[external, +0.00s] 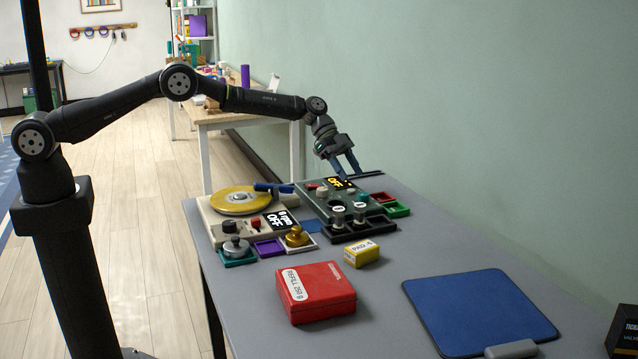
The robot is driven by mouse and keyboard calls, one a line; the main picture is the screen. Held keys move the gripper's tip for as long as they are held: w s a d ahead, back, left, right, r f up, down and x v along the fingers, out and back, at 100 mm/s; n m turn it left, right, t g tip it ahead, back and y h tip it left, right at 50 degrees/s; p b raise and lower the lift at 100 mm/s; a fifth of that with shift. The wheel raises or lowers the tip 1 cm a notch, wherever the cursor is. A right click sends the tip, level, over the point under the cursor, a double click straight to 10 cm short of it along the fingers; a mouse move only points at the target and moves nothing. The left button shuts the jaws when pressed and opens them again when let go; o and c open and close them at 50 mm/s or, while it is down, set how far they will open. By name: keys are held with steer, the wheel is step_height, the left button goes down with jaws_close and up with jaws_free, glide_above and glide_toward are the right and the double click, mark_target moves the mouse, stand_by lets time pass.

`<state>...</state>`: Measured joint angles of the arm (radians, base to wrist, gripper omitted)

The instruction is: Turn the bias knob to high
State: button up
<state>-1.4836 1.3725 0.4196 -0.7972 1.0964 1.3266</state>
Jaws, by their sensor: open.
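A grey-green device (314,208) stands on the far part of the grey table, with a lit display (340,183) reading OFF in yellow.
Left of the device is a turntable unit with a yellow disc (239,200) and an OFF display. A red box (316,291), a yellow box (362,252) and a blue mat (479,309) lie nearer. Small coloured trays surround the devices.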

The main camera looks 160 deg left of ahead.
steer(key=v, duration=1)
steer(key=shift+s+r, duration=0.2)
steer(key=shift+d, duration=0.1)
steer(key=n+g+y, duration=0.1)
steer(key=n+g, duration=0.7)
steer(key=n, duration=0.3)
glide_toward(363, 194)
steer(key=x, duration=0.8)
steer(key=shift+s+a+f, duration=0.1)
steer(key=shift+a+f, duration=0.1)
steer(key=shift+f, duration=0.05)
steer(key=c, duration=1)
